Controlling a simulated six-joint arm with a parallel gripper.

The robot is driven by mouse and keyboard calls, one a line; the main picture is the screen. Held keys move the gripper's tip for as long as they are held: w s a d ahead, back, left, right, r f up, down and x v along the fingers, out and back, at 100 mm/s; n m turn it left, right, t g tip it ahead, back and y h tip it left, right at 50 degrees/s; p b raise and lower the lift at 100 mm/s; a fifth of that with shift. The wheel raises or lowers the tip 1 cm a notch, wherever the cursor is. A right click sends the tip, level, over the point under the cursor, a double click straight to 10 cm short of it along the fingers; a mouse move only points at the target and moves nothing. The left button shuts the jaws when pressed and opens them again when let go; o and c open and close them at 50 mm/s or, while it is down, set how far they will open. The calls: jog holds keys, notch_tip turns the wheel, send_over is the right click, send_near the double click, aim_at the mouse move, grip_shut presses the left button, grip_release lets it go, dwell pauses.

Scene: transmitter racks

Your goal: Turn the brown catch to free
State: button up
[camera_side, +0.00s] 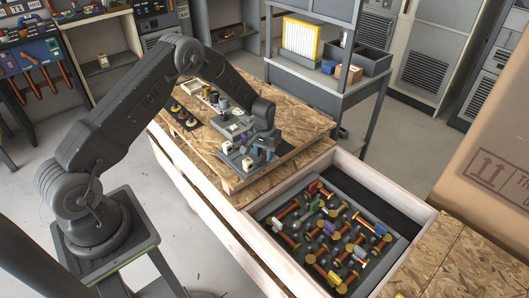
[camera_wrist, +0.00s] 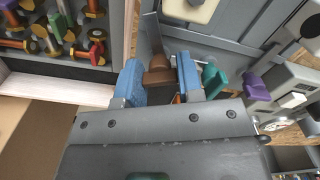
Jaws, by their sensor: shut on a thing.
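The brown catch (camera_wrist: 157,75) is in the wrist view, between the two blue finger pads of my gripper (camera_wrist: 160,82). My gripper is shut on it. The catch stands at the grey plate (camera_wrist: 235,32), beside a green catch (camera_wrist: 214,80) and a purple catch (camera_wrist: 254,88). In the side view my gripper (camera_side: 264,150) is low over the grey fixture on the wooden board. The brown catch cannot be made out there, as my gripper and nearby parts cover that spot.
A cream block (camera_wrist: 190,9) lies just beyond the catch. A wooden crate (camera_side: 252,213) to the right holds a tray of several coloured-handled parts. More fixtures (camera_side: 236,124) stand close behind my gripper. A cardboard box (camera_side: 490,150) is at the far right.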

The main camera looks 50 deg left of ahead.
jog(key=n, duration=1.3)
dwell(0.7)
jog(key=o, duration=0.9)
jog(key=shift+o, duration=0.2)
notch_tip(320, 180, up, 14)
